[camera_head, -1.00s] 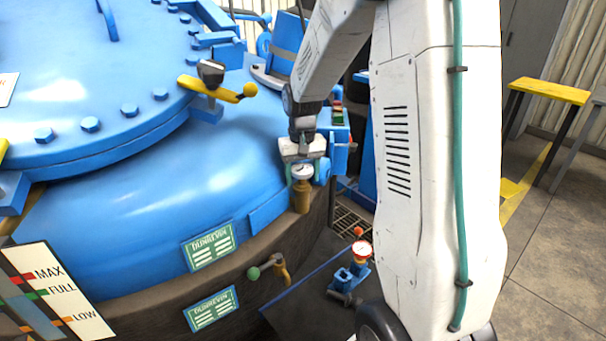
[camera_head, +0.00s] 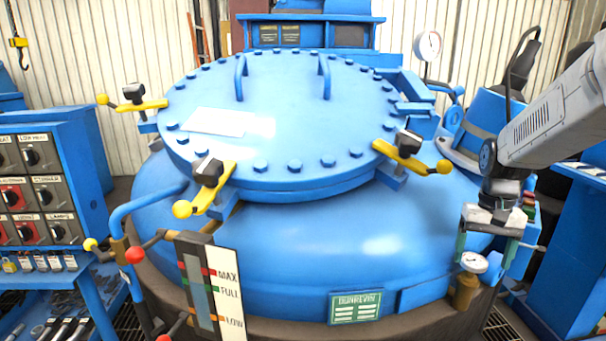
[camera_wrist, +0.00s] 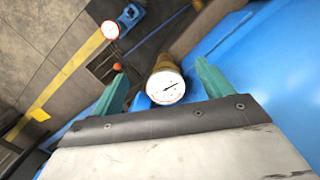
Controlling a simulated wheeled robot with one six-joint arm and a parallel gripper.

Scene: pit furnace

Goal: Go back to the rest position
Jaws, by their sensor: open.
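My gripper (camera_head: 487,246) is at the right side of the blue furnace, pointing down from my white arm. In the wrist view its two green fingers (camera_wrist: 160,88) stand wide apart. A small round pressure gauge (camera_wrist: 166,87) on a brass fitting shows between and beyond the fingers. In the head view this gauge (camera_head: 473,262) sits just below the fingers. I cannot tell whether a finger touches it. Nothing is held.
The round blue furnace lid (camera_head: 270,110) carries yellow clamp handles (camera_head: 412,158). A level gauge (camera_head: 212,285) stands at the front. A control panel (camera_head: 35,190) is at left. A second dial (camera_wrist: 110,29) shows in the wrist view near the floor.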

